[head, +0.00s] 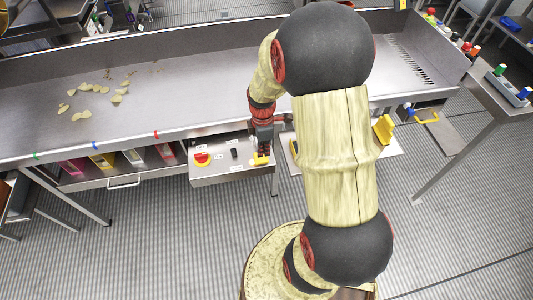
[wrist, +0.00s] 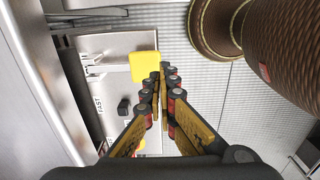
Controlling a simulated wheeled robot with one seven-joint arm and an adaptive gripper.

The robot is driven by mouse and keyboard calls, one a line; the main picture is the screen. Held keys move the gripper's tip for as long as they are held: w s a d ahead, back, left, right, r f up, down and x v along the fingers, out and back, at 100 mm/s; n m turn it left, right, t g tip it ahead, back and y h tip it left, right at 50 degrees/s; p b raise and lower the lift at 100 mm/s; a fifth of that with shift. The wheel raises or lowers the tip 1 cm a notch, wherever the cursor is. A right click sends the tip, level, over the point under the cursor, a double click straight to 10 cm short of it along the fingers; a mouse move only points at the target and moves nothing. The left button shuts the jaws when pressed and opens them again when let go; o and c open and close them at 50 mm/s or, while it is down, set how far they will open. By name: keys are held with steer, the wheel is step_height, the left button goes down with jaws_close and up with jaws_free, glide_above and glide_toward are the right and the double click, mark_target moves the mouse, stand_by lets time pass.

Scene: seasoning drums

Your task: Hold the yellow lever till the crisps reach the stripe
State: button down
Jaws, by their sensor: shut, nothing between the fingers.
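The yellow lever (head: 261,159) is on the front control panel below the trough, with its flat yellow pad (wrist: 144,66) facing me in the wrist view. My gripper (head: 264,150) is over the panel beside the lever. In the wrist view its fingers (wrist: 163,72) are shut and empty, their tips at the pad's right edge. I cannot tell whether they touch it. Several pale crisps (head: 86,87) lie scattered at the left of the steel trough (head: 190,88). Red (head: 155,134), blue (head: 94,144) and green (head: 35,155) stripes mark the trough's front edge.
A red stop button (head: 202,159) and a black switch (head: 234,153) share the panel; the switch also shows in the wrist view (wrist: 124,106). A steel table (head: 478,80) stands at the right. My arm hides the trough's middle right.

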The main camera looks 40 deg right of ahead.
step_height(320, 180, up, 7)
steer(key=s+p, duration=0.1)
steer(key=shift+a+f, duration=0.2)
steer(key=shift+a, duration=0.25)
steer(key=shift+r, duration=0.1)
stand_by(0.7)
steer(key=w+r+p, duration=0.1)
steer(key=w+d+r+p, duration=0.1)
steer(key=shift+w+d+r+p, duration=0.2)
steer(key=shift+w+r+p, duration=0.15)
steer(key=shift+w, duration=0.05)
steer(key=shift+f, duration=0.15)
step_height(320, 180, down, 14)
steer(key=b, duration=0.3)
stand_by(0.3)
